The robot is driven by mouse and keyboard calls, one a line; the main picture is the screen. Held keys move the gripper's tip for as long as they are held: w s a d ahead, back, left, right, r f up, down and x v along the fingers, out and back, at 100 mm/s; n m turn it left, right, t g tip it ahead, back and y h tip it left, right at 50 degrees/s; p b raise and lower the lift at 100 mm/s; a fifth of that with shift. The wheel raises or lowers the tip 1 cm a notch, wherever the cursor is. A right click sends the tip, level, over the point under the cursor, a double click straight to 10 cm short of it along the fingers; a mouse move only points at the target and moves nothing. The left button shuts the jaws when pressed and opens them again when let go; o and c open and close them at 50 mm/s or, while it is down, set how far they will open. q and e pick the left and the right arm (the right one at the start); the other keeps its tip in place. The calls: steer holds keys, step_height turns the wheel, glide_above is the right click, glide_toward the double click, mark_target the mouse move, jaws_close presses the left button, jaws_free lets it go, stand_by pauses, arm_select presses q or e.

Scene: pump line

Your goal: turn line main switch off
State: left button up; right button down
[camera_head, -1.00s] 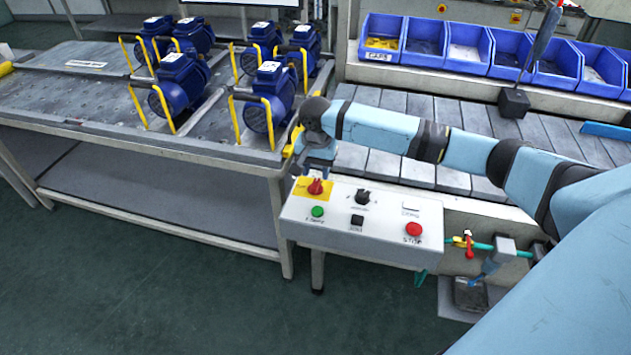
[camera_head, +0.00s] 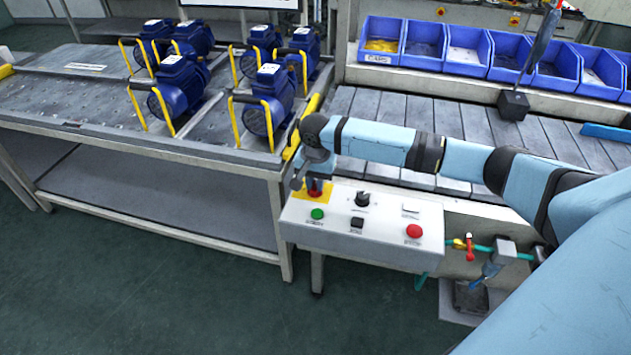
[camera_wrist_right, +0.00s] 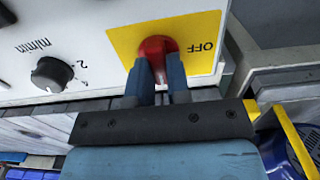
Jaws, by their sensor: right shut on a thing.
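The line main switch (camera_head: 315,188) is a red rotary knob on a yellow plate at the back left of the white control box (camera_head: 340,240). In the right wrist view the red knob (camera_wrist_right: 157,48) sits on the yellow plate (camera_wrist_right: 195,38), with the word OFF beside it. My right gripper (camera_head: 314,180) reaches down onto the knob from above. In the wrist view its two blue fingers (camera_wrist_right: 160,75) are shut on the knob, which partly shows between and beyond them. My left gripper is not in view.
The box also carries a green button (camera_head: 317,214), a black dial (camera_head: 362,199), a black button (camera_head: 356,221) and a red button (camera_head: 414,231). Blue pumps (camera_head: 184,88) with yellow handles stand on the table at left.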

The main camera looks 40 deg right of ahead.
steer(key=shift+r+p, duration=0.2)
steer(key=shift+p, duration=0.5)
steer(key=n+p, duration=0.5)
steer(key=p, duration=0.6)
steer(key=shift+a+r, duration=0.1)
steer(key=n+p, duration=0.3)
steer(key=n, duration=0.1)
steer(key=n+p, duration=0.1)
steer(key=n, duration=0.1)
steer(key=shift+a+n, duration=0.1)
steer(key=shift+n, duration=0.2)
steer(key=n+p, duration=0.1)
steer(key=n, duration=0.2)
steer(key=shift+w+f, duration=0.1)
steer(key=shift+f, duration=0.1)
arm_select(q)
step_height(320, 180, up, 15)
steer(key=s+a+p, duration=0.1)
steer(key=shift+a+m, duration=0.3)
arm_select(e)
steer(key=shift+a+n, duration=0.1)
steer(key=shift+n, duration=1.4)
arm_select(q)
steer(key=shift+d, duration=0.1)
arm_select(e)
steer(key=c, duration=1.1)
jaws_free()
steer(key=shift+f, duration=0.1)
